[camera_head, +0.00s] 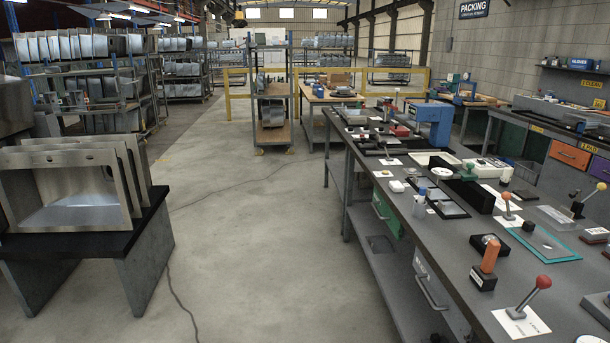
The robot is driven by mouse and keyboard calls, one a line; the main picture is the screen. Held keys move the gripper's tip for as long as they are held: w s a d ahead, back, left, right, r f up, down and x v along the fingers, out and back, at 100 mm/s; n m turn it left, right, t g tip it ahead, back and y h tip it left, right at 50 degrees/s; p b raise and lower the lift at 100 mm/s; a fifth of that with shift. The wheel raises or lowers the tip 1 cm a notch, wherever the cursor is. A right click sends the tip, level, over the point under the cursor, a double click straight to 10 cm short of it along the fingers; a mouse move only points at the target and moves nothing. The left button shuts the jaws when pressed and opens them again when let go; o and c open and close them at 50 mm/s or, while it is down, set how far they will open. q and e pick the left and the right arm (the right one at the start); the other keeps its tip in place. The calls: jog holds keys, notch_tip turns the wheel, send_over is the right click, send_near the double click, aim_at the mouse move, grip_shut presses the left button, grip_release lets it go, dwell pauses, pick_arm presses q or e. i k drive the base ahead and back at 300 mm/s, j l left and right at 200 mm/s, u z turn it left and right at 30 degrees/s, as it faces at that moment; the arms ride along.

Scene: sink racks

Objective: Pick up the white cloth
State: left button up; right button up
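I cannot clearly pick out a white cloth. A small white lump (397,186) lies near the left edge of the long grey workbench (455,250), but it is too small to tell whether it is cloth. Another white piece (590,339) is cut off at the bottom right edge of the view. Several flat white sheets also lie on the bench, one of them under a red-knobbed lever (521,323). Neither of my grippers is in view.
Steel sink shells (70,190) stand on a dark stand at left. A blue press (430,122), an orange-handled tool (487,262) and a teal-edged plate (545,243) crowd the bench. A wheeled rack (271,105) stands farther back. The concrete floor (250,240) between is clear except for a thin dark cable.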

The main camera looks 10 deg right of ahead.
aim_at(396, 187)
jog(key=i+z, duration=0.15)
jog(key=i, duration=0.45)
jog(key=i+z, duration=0.1)
jog(key=i, duration=0.5)
jog(key=i+j+z, duration=0.15)
jog(key=i, duration=0.45)
